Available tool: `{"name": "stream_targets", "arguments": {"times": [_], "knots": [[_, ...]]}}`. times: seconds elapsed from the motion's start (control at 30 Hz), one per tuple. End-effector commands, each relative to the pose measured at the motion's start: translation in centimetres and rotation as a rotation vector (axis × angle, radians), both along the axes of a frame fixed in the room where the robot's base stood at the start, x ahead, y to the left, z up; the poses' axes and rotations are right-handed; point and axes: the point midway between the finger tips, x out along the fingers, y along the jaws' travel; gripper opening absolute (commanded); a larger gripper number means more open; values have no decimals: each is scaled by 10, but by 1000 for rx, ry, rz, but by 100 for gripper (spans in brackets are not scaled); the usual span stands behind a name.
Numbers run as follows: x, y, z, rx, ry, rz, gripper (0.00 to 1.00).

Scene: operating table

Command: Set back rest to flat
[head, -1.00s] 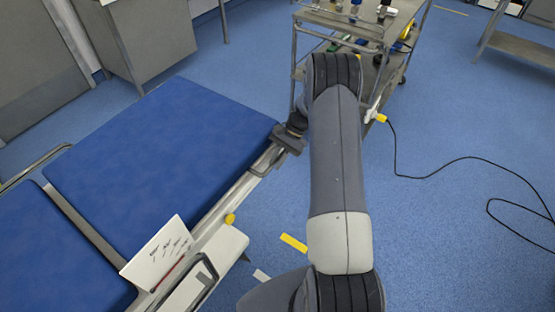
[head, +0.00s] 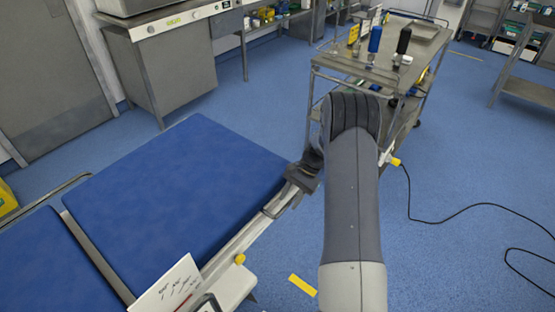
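The operating table's back rest (head: 185,185) is a blue padded section. It looks flat or close to flat, roughly in line with the neighbouring blue section (head: 35,260). A white angle plate (head: 168,287) with marks stands at the table's near side, cut by the lower edge. A yellow knob (head: 240,259) sits on the pale side rail (head: 226,251). My gripper (head: 293,195) is at the right corner of the back rest, by the end of the side rail. Its fingers are small and dark, and I cannot tell whether they hold the rail or frame.
A metal trolley (head: 388,67) with bottles stands just behind my arm. A black cable (head: 445,215) lies on the floor at right. A grey cabinet (head: 165,75) stands at the back left. Blue floor is open right of the table.

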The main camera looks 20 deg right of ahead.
Motion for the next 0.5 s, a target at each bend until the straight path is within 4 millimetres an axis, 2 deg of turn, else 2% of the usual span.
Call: {"name": "stream_targets", "arguments": {"times": [0.03, 0.5], "knots": [[-1, 2, 19, -16, -13, 1, 36], [-12, 17, 111, -163, -121, 2, 36]]}}
